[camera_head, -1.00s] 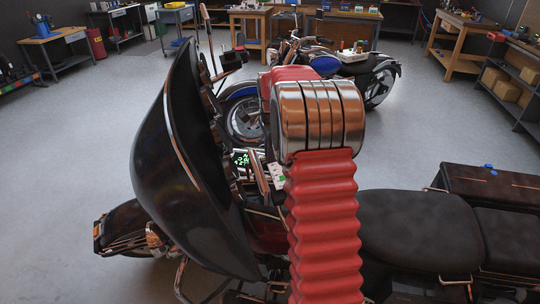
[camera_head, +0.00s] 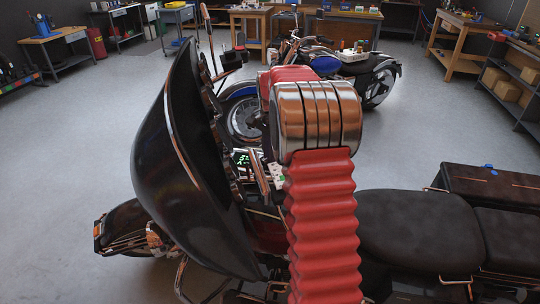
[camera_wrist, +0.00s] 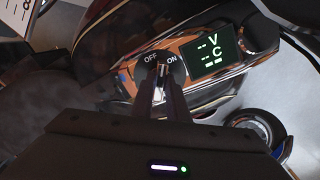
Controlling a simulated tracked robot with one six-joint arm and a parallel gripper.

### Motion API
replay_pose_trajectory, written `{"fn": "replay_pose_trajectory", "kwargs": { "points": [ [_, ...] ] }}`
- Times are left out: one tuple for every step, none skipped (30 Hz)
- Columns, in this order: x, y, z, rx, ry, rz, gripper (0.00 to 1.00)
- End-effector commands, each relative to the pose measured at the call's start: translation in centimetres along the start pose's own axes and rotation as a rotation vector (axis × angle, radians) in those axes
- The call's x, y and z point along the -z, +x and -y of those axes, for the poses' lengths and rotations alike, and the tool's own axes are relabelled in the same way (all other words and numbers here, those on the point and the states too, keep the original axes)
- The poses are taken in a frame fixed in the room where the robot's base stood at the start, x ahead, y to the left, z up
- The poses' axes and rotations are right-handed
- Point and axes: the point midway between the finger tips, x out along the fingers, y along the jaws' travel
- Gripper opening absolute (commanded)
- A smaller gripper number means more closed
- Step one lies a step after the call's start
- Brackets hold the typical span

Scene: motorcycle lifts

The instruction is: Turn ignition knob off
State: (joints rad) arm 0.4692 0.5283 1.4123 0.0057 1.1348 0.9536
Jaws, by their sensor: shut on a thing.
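The ignition knob (camera_wrist: 161,72) shows in the wrist view on the copper-edged dash, with OFF printed at its upper left and ON at its upper right. My gripper (camera_wrist: 159,88) is shut on the knob, and its fingers hide most of the knob's handle. I cannot tell exactly which label the handle points to. Just right of the knob, a lit display (camera_wrist: 209,52) shows dashes beside V and C. In the head view the display (camera_head: 242,159) is partly visible behind the dark fairing, and my arm hides the knob area.
The motorcycle's black fairing (camera_head: 180,170) stands left of my arm, and its seat (camera_head: 420,230) is to the right. A blue motorcycle (camera_head: 325,65) stands behind. Workbenches line the far walls. Grey floor is open at left.

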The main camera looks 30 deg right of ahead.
Motion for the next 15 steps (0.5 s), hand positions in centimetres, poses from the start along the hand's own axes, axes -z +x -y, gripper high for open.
{"fn": "replay_pose_trajectory", "kwargs": {
  "points": [
    [0.11,-0.06,0.05,-0.001,-0.045,-0.003,0.00],
    [0.11,-0.05,0.05,-0.003,-0.073,-0.003,0.00],
    [0.11,-0.05,0.05,-0.005,-0.111,-0.003,0.00],
    [0.11,-0.05,0.05,-0.006,-0.140,-0.003,0.00],
    [0.11,-0.05,0.05,-0.008,-0.169,-0.003,0.00],
    [0.11,-0.05,0.06,-0.010,-0.206,-0.003,0.00],
    [0.11,-0.05,0.07,-0.011,-0.234,-0.003,0.00],
    [0.11,-0.05,0.08,-0.012,-0.262,-0.003,0.00],
    [0.10,-0.06,0.09,-0.014,-0.297,-0.004,0.00],
    [0.10,-0.06,0.10,-0.015,-0.323,-0.004,0.00],
    [0.10,-0.07,0.11,-0.016,-0.347,-0.004,0.00],
    [0.10,-0.07,0.12,-0.018,-0.379,-0.004,0.00],
    [0.10,-0.08,0.13,-0.019,-0.402,-0.004,0.00],
    [0.10,-0.09,0.14,-0.020,-0.424,-0.004,0.00],
    [0.10,-0.09,0.14,-0.021,-0.451,-0.004,0.00]
  ]
}}
